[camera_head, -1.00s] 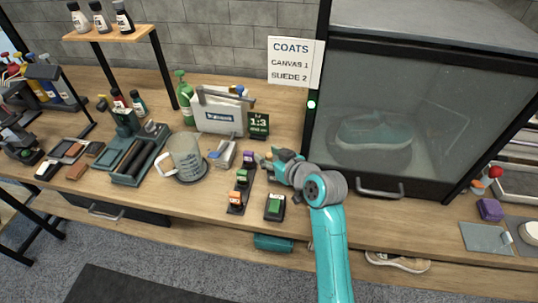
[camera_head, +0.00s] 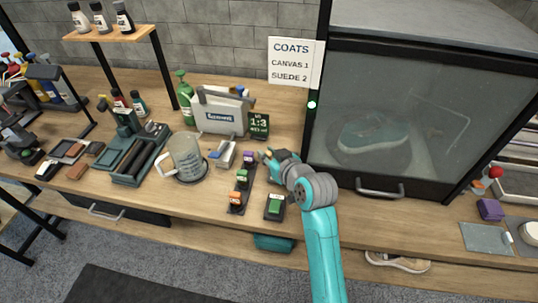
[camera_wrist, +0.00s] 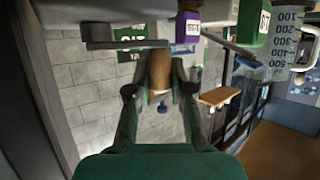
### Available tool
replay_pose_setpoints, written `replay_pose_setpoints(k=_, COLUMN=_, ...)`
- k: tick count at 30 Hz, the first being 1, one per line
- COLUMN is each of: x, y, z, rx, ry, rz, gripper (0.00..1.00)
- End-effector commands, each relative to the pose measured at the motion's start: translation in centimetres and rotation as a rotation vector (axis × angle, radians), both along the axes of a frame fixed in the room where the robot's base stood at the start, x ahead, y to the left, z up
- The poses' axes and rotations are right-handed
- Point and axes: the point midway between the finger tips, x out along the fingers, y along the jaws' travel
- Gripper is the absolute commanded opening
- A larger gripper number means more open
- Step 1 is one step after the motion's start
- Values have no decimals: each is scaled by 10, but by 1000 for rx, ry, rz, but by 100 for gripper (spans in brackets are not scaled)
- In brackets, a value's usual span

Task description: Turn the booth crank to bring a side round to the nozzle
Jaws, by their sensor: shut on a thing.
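The spray booth (camera_head: 425,60) stands at the right with its glass front closed. Behind the glass a teal sneaker (camera_head: 375,132) sits on a round turntable, blurred by the pane. A pale curved shape, perhaps the nozzle (camera_head: 462,125), shows faintly at its right. My gripper (camera_head: 268,156) is at the booth's left side, low over the bench. In the wrist view my gripper (camera_wrist: 158,88) is shut on a brown rounded knob, the crank handle (camera_wrist: 158,66). A grey bar, likely the crank arm (camera_wrist: 108,45), lies beside it. The crank is mostly hidden in the head view.
A rack of small coloured bottles (camera_head: 240,182) and a green-topped block (camera_head: 275,206) stand close to my gripper. A measuring jug (camera_head: 184,155) and a grey caddy (camera_head: 220,112) are farther left. The COATS sign (camera_head: 296,62) hangs by the booth.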

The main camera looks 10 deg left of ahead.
Motion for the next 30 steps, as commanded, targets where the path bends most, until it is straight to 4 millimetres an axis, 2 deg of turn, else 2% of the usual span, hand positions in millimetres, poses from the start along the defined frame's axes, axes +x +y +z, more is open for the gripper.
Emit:
replay_pose_setpoints(k=18, x=20, y=8, z=1, rx=0, ry=-1, rz=-426, gripper=0)
replay_pose_setpoints(k=30, x=26, y=7, z=0, rx=1, ry=1, rz=-544, gripper=0)
